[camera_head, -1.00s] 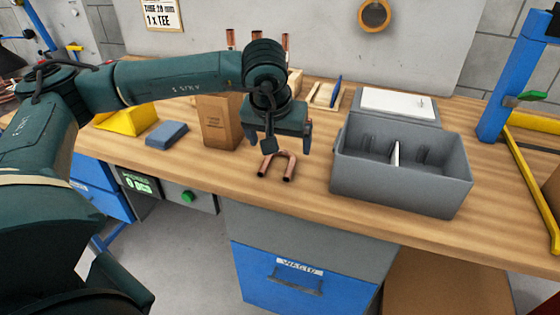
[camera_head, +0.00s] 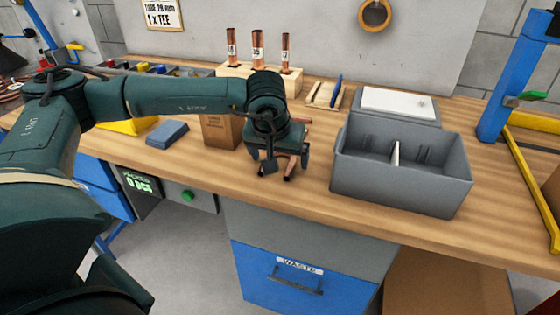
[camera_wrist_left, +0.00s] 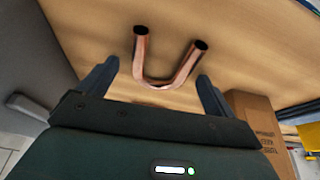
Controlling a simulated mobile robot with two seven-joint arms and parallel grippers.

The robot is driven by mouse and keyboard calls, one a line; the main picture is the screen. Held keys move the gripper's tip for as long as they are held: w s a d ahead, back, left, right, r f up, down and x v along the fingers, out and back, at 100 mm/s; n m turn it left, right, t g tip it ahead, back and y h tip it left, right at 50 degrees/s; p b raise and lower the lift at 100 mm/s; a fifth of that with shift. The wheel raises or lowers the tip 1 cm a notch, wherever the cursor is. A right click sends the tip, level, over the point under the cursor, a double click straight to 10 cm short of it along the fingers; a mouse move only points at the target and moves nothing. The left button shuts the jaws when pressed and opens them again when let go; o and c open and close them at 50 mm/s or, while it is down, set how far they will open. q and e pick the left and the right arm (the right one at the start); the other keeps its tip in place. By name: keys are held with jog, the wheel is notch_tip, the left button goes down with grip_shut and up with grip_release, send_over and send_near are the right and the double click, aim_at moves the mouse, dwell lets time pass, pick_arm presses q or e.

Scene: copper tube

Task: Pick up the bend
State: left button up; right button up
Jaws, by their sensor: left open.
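The bend is a U-shaped copper tube (camera_wrist_left: 166,82) lying on the wooden bench top. In the left wrist view its two open ends point away from the gripper, and its curve lies near the space between the fingers. In the head view my gripper hides much of the bend (camera_head: 289,173); part of one leg shows below the jaws. My left gripper (camera_head: 278,163) is open, pointing down over the bend. In the left wrist view the open fingers (camera_wrist_left: 156,88) stand on either side of the bend, with gaps visible. My right gripper does not show.
A grey divided box (camera_head: 402,185) stands to the right. A cardboard box (camera_head: 219,132) stands close to the left. Behind are a wooden block (camera_head: 290,80) with upright copper tubes and a small wooden tray (camera_head: 325,96). The bench's front edge is near.

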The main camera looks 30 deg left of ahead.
pick_arm(q)
jog(key=shift+c, duration=0.3)
jog(key=c, duration=1)
